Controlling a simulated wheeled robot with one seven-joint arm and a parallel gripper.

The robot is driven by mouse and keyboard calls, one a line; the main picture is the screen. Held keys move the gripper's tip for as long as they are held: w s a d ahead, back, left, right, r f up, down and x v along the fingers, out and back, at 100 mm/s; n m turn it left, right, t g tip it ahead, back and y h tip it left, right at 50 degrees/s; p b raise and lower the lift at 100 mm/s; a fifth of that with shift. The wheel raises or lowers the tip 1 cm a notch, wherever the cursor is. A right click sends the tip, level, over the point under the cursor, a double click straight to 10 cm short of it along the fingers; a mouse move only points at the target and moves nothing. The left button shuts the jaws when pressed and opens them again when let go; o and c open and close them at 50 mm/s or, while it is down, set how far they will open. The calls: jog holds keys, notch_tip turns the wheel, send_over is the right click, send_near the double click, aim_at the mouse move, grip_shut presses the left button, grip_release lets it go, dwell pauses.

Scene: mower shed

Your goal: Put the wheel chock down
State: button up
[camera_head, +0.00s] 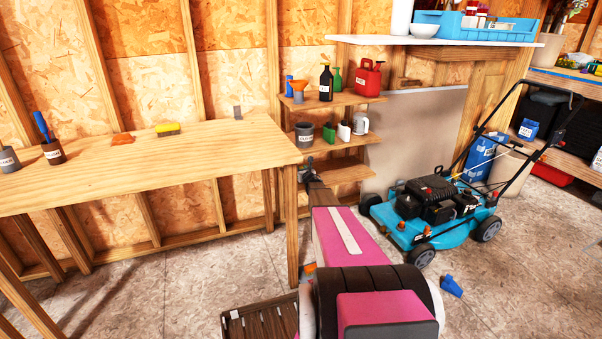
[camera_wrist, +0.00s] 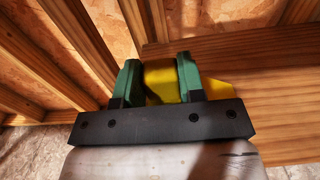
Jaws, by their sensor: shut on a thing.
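The wheel chock (camera_wrist: 160,78) is a yellow block between the green fingers of my gripper (camera_wrist: 158,82) in the wrist view. The gripper is shut on it, and the fingers hide part of its sides. The chock is over or against a wooden board (camera_wrist: 265,75); I cannot tell whether it touches it. In the head view my gripper (camera_head: 308,166) is small, close to the lower shelf (camera_head: 345,170) beside the workbench leg. The chock cannot be made out there.
The workbench (camera_head: 150,170) stands on the left, with a yellow sponge (camera_head: 168,129) and cups on it. Bottles and cans fill the upper shelves (camera_head: 330,99). A turquoise mower (camera_head: 435,208) stands at the right. A blue piece (camera_head: 451,286) lies on the floor, and a slatted crate (camera_head: 262,320) is below.

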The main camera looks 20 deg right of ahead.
jog(key=shift+w+f, duration=0.25)
jog(key=shift+f, duration=0.5)
jog(key=shift+f, duration=0.15)
jog(key=o, duration=1)
jog(key=shift+s+r, duration=0.1)
jog(key=shift+r, duration=0.1)
jog(key=s, duration=1.1)
jog(key=shift+s+d, duration=0.2)
jog(key=shift+s, duration=0.2)
